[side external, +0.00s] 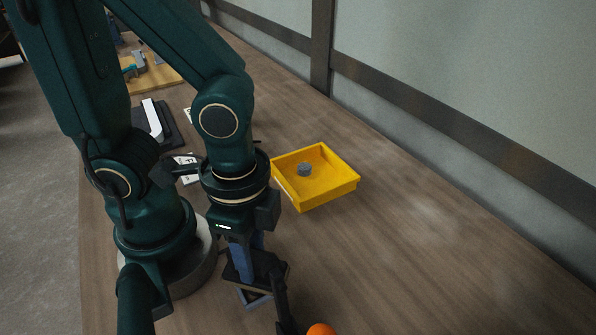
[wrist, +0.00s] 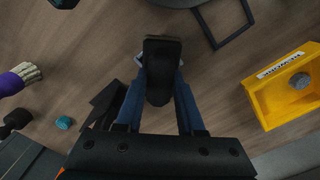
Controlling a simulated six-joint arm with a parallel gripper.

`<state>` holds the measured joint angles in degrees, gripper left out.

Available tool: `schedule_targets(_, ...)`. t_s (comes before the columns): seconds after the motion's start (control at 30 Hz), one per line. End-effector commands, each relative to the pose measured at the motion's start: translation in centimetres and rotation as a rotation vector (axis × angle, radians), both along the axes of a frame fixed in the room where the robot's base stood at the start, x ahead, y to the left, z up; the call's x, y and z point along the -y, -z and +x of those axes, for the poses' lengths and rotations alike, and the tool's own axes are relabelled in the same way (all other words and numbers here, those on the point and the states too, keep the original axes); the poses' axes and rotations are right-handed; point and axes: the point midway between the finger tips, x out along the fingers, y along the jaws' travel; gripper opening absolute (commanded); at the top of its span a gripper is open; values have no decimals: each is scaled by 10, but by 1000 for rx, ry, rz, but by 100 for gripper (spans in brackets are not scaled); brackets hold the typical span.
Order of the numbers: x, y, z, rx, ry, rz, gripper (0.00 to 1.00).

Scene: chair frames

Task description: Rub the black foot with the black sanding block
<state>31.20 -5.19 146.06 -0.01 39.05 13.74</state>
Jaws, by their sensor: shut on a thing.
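My gripper (wrist: 158,100) points down over the table, its two blue fingers shut on the black sanding block (wrist: 162,55), a dark block with a rounded end. In the side external view my gripper (side external: 245,272) is low over the table near the bottom, with the dark block (side external: 266,272) at its fingertips. A small grey-blue piece (side external: 255,299) shows just under it, and light edges show beside the block in the wrist view. I cannot clearly make out the black foot; whether the block touches anything beneath is hidden.
A yellow bin (side external: 345,187) holding a grey round piece (side external: 305,169) stands right of my arm. A dark frame (wrist: 233,38) lies at the wrist view's top. A teal cylinder (wrist: 64,123) is left. An orange object (side external: 320,329) is at the bottom edge. The table's right side is clear.

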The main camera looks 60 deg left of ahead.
Motion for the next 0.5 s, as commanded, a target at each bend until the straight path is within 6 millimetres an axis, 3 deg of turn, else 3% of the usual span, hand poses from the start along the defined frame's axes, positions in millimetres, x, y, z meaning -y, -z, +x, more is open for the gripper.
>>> schedule_targets(0.5, 0, 0, 8, 2, -1, -1, 0)
